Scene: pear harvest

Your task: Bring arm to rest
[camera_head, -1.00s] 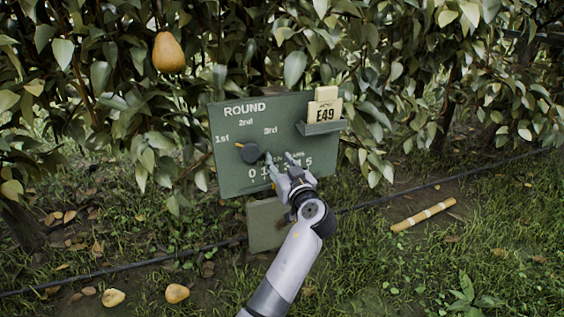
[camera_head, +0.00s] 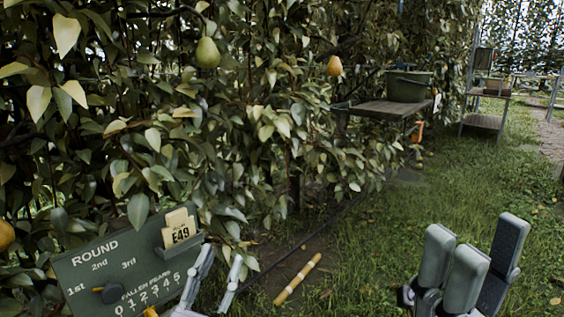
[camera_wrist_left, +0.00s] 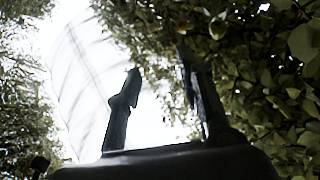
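My left gripper (camera_head: 222,256) is at the bottom of the head view, pointing up in front of the right edge of the green board (camera_head: 80,268). Its fingers are spread with nothing between them; the left wrist view also shows them apart (camera_wrist_left: 160,62) against bright sky and leaves. My right gripper (camera_head: 478,238) is at the lower right over grass, with its thick grey fingers pointing up and apart, holding nothing visible. Both arms are mostly cut off by the lower edge.
Pears (camera_head: 208,53) hang in the leafy hedge. A yellow banded stick (camera_head: 297,279) lies on the ground. Grass at right is open.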

